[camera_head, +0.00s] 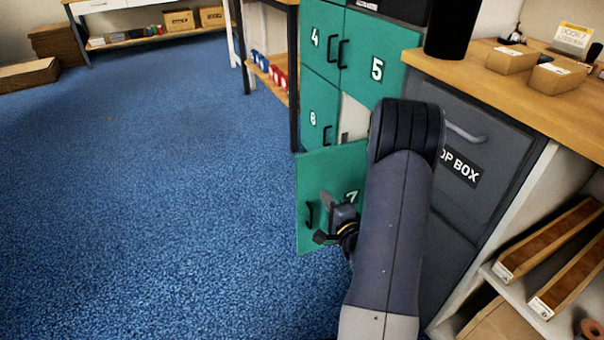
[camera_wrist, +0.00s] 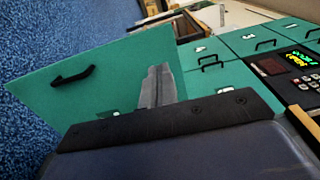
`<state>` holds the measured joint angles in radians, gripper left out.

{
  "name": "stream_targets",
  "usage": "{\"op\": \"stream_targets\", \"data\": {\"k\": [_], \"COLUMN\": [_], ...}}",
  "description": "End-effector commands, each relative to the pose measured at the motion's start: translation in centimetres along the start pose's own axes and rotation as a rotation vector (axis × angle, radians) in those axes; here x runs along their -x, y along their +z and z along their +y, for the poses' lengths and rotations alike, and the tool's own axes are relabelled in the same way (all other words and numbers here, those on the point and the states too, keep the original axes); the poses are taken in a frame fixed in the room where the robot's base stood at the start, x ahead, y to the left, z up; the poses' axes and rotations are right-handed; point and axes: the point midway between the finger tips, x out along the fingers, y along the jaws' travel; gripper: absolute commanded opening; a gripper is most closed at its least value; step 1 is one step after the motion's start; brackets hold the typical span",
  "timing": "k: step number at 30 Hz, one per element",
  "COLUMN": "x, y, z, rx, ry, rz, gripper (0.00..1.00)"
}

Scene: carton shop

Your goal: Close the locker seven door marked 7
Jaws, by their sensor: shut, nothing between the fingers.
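The locker seven door (camera_head: 312,178) is green with a white 7 and a black handle, and it stands swung open out of the locker bank over the blue floor. In the wrist view the open door (camera_wrist: 110,80) fills the left and middle, with its handle at the upper left. My gripper (camera_head: 326,202) is shut and empty, in front of the door's numbered face, right of its handle. In the wrist view my gripper (camera_wrist: 158,78) lies over the door's face. I cannot tell whether it touches. My arm hides part of the door's right side and the locker opening.
Closed green doors marked 4, 5 (camera_head: 375,60) and 8 (camera_head: 318,110) surround the opening. A grey drop box (camera_head: 480,135) stands to the right under a wooden counter (camera_head: 510,85) with small cartons. Open blue carpet (camera_head: 170,200) lies to the left.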

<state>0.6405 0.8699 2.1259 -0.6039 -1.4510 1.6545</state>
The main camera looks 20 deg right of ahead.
Motion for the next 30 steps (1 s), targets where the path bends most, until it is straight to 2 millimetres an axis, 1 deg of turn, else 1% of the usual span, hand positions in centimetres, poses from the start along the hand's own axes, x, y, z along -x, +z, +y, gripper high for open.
{"op": "stream_targets", "data": {"k": [9, 15, 18, 21, 24, 30], "x": [-6.7, -10.4, -11.6, -12.4, -12.8, -12.8], "y": [0.2, 0.1, 0.1, 0.1, 0.1, 0.0], "z": [0.0, 0.1, 0.1, 0.0, 0.0, -0.1], "rx": [0.003, 0.002, 0.002, 0.002, 0.001, 0.001], "ry": [-0.004, -0.003, -0.002, -0.001, 0.0, 0.001], "rz": [-0.003, -0.002, -0.001, -0.001, 0.0, 0.001], "gripper": [0.0, 0.0, 0.0, 0.0, 0.0, 0.0]}}
